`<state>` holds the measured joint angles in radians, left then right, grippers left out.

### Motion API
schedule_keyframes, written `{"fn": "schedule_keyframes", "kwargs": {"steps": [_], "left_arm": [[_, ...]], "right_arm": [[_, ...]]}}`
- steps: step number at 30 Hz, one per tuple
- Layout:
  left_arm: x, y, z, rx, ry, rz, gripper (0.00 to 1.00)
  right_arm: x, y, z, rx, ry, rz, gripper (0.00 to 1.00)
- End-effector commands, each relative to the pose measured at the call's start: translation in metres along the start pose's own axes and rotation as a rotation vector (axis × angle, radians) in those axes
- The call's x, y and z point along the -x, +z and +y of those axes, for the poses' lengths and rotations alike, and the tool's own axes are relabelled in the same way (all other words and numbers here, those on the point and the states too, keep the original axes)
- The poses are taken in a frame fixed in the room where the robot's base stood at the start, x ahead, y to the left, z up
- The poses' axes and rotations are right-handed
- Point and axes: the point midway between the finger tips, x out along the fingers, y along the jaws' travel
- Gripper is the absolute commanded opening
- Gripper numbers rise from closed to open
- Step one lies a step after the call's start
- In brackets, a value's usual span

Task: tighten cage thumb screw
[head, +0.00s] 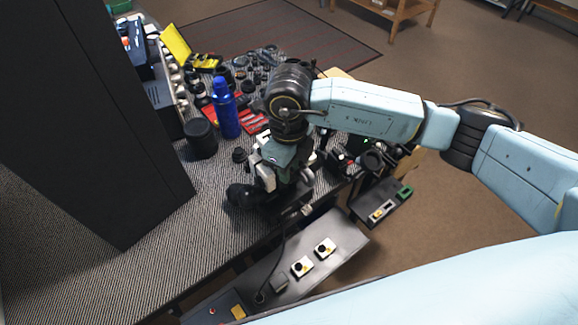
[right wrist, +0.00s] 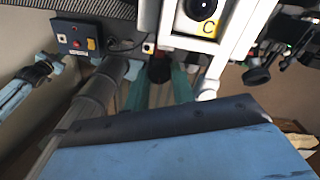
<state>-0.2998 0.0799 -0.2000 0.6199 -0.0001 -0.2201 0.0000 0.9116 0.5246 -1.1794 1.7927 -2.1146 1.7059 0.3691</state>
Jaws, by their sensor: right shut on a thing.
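My right gripper (head: 272,186) reaches down over the striped bench in the head view, and its own wrist hides most of what is under it. In the right wrist view its two teal fingers (right wrist: 162,84) are shut on a small dark piece (right wrist: 159,70), likely the thumb screw. White parts (head: 265,172) also show beside the gripper in the head view. I cannot make out the cage or the screw's seating clearly. My left gripper is not seen.
A blue bottle (head: 226,108) and a black cylinder (head: 200,138) stand left of my right arm. A tall dark panel (head: 90,110) blocks the left side. Many small parts crowd the back of the bench (head: 75,270). A lower shelf (head: 335,232) holds small white boxes.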

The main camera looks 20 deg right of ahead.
Motion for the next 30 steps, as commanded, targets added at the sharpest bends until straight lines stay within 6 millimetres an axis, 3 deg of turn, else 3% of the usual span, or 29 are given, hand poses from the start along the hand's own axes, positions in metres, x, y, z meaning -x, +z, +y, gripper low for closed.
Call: {"fn": "schedule_keyframes", "kwargs": {"steps": [10, 26, 27, 30], "left_arm": [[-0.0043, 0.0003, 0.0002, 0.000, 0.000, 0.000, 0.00], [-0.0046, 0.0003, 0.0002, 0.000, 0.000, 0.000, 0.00], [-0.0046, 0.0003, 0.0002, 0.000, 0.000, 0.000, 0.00], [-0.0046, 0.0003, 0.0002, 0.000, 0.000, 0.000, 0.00]], "right_arm": [[0.0014, 0.0006, -0.0006, -0.134, -0.002, -0.003, 0.02], [0.0019, 0.0010, -0.0006, -0.155, -0.002, -0.004, 0.02], [0.0019, 0.0010, -0.0006, -0.155, -0.002, -0.004, 0.29], [0.0016, 0.0008, -0.0004, -0.155, -0.001, -0.003, 0.34]]}}
